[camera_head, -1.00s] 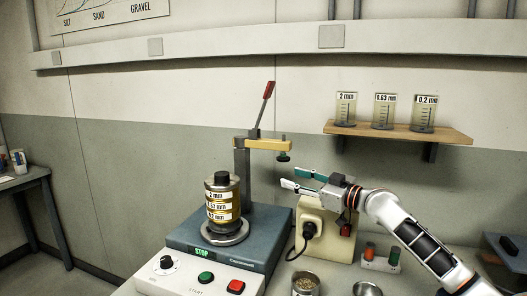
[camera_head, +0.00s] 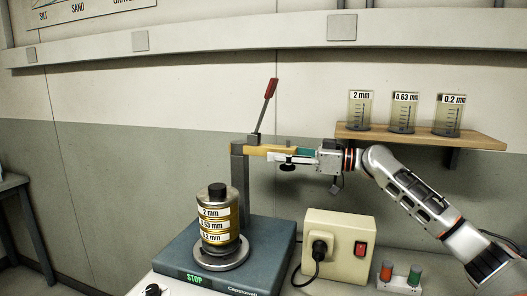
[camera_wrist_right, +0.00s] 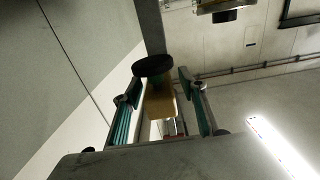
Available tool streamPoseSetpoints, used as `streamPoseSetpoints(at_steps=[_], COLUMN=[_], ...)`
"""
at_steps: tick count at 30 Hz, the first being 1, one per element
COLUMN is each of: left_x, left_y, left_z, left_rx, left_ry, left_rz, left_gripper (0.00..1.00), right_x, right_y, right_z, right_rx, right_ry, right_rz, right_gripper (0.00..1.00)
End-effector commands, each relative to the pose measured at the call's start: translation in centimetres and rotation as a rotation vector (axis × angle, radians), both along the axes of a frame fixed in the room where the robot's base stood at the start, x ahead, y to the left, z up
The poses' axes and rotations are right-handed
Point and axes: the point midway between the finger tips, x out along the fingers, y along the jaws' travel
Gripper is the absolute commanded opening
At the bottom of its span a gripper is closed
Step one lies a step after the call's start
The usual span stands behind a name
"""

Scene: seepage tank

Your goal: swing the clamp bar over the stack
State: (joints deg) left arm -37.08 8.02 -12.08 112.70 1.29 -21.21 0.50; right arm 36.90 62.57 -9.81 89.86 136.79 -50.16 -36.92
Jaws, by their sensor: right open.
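The yellow clamp bar (camera_head: 256,150) reaches to the right from the top of a grey post (camera_head: 240,185), away from the stack. A dark pad (camera_head: 287,167) hangs under its free end. The stack (camera_head: 218,222), with labelled sieves and a black cap, stands upright on the shaker, left of the post. My right gripper (camera_head: 290,155) is open at the bar's free end. In the right wrist view, the bar (camera_wrist_right: 160,100) and dark pad (camera_wrist_right: 153,66) lie between the two spread fingers (camera_wrist_right: 158,92). Contact cannot be told. My left gripper is out of view.
A red-handled lever (camera_head: 269,90) rises above the post. The blue-grey shaker base (camera_head: 265,240) carries the stack. A cream switch box (camera_head: 340,235) stands below my right arm. A wooden shelf (camera_head: 470,138) with labelled beakers is behind the arm.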

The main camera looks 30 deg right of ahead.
Motion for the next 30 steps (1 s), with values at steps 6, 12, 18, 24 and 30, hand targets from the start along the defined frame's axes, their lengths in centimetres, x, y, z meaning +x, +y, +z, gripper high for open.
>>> streamPoseSetpoints(at_steps=[6,12,18,24,30], left_x=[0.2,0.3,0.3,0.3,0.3], left_y=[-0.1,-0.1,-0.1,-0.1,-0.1], left_z=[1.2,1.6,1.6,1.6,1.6], left_rx=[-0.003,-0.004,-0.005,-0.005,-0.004], left_ry=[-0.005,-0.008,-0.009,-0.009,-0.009], left_rz=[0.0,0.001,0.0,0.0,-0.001], left_gripper=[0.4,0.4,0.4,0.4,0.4], right_x=[2.5,3.7,3.9,3.9,3.9], right_y=[2.2,3.2,3.4,3.4,3.4], right_z=[0.4,0.1,0.0,0.0,0.0], right_rx=[0.004,0.001,0.0,0.0,0.0], right_ry=[-0.003,-0.001,0.0,0.0,0.0], right_rz=[0.001,0.0,0.0,0.0,0.0], right_gripper=[0.42,0.42,0.42,0.16,0.0])
